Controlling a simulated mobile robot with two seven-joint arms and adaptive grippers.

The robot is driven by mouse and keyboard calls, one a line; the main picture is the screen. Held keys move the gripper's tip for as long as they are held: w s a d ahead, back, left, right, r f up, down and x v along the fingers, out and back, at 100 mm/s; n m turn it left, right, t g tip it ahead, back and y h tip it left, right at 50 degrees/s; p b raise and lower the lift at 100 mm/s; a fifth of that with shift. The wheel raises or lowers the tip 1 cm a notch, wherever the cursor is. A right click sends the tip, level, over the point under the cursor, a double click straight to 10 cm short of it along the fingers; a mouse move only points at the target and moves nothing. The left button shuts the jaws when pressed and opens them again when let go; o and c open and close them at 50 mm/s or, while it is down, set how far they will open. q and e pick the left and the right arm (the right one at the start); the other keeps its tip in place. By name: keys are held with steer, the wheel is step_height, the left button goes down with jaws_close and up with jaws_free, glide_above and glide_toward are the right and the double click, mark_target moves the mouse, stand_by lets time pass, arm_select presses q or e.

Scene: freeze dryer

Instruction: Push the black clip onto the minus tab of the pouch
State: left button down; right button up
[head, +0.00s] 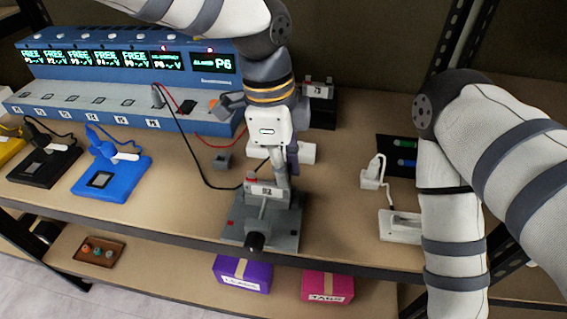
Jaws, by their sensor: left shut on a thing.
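The pouch stand (285,222) is a grey fixture with a dark round knob at its front, standing near the front edge of the bench. A pale labelled piece (266,190), perhaps the pouch, sits at its top with a small red part at its left end. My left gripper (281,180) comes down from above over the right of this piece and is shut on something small. A black lead runs to its fingertips, so this seems to be the black clip, mostly hidden by the fingers. The minus tab and any contact are too small to tell. My right gripper is out of view.
A blue multi-channel unit (130,75) stands at the back left; black and red leads run from it. Black (45,163) and blue (112,177) devices lie left. A white device (400,226) lies right, near my right arm. Purple and magenta boxes are on the lower shelf.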

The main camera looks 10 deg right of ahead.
arm_select(q)
steer(key=c, duration=1.5)
jaws_free()
